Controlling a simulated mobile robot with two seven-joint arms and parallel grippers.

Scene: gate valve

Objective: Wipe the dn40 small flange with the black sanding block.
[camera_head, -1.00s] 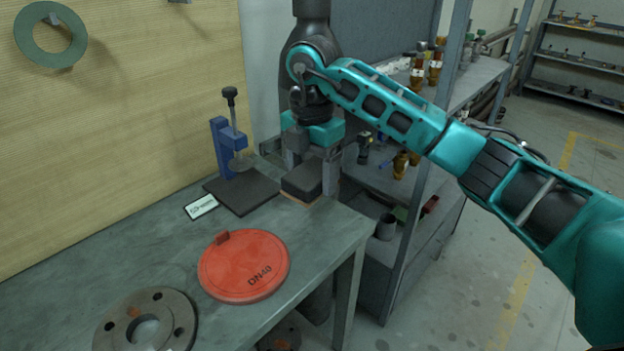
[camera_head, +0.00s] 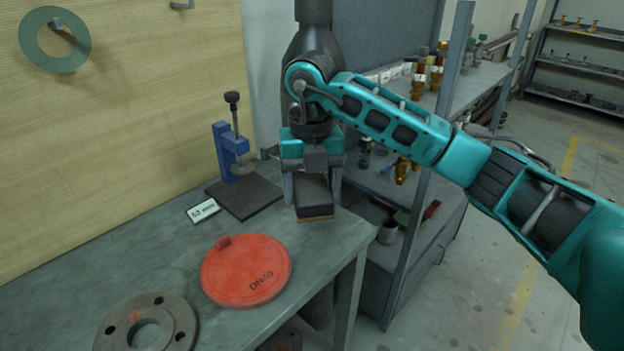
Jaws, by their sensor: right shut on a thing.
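The black sanding block (camera_head: 314,197), with a tan bottom layer, is between the fingers of my right gripper (camera_head: 313,190) near the table's right back edge. The right gripper is shut on it from above. I cannot tell whether the block touches the table. A grey round flange (camera_head: 176,314) with bolt holes and an orange mark lies at the table's front left, partly cut off by the picture's lower edge. A red round cover marked DN40 (camera_head: 246,270) lies between the flange and the block. My left gripper is not in view.
A blue clamp stand (camera_head: 229,152) on a dark plate (camera_head: 243,197) stands left of my right gripper, with a small white label (camera_head: 203,211) beside it. A shelf rack stands right of the table (camera_head: 130,254). A green ring (camera_head: 54,39) hangs on the wall.

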